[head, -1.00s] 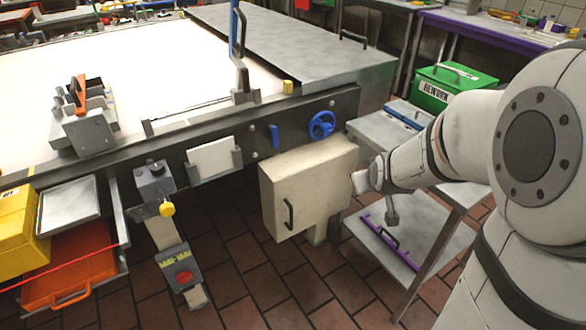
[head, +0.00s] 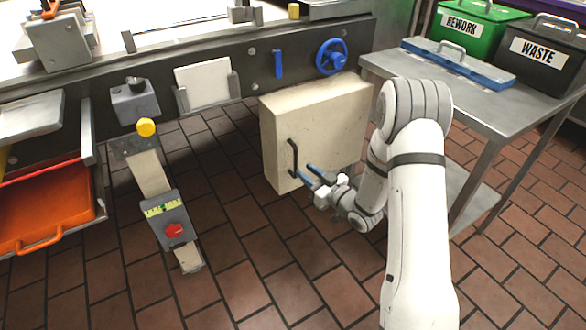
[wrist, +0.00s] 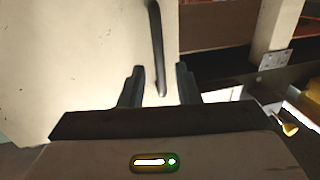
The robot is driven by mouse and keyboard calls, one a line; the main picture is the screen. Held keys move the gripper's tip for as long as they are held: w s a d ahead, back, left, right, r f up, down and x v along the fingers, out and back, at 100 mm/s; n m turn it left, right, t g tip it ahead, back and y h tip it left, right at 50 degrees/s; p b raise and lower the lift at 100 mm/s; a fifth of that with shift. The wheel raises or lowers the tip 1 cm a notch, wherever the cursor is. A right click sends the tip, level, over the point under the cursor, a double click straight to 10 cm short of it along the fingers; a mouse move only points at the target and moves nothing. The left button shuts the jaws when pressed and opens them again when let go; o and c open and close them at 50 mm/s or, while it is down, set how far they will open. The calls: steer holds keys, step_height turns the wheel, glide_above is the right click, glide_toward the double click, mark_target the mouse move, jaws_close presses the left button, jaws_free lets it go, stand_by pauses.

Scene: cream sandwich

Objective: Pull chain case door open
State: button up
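The chain case is a cream box under the machine's rail, and its door (head: 325,125) faces forward and looks shut. A dark vertical bar handle (head: 292,158) sits on the door's left side; it also shows in the wrist view (wrist: 157,45). My gripper (head: 306,174) is just in front of the door beside the lower part of the handle. In the wrist view its two fingers (wrist: 160,82) are apart, and the handle's lower end lies between them. I cannot tell whether either finger touches the handle.
A pedestal with a red button (head: 174,230) stands to the left, near an orange drawer (head: 50,215). A steel side table (head: 480,105) with bins stands at the right. A blue handwheel (head: 331,57) is above the case. The tiled floor in front is clear.

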mark_target(295, 164)
steer(key=b+x, duration=0.1)
steer(key=x, duration=0.4)
steer(key=shift+w+a, duration=0.25)
steer(key=shift+a, duration=0.05)
steer(key=shift+c, duration=0.4)
jaws_close()
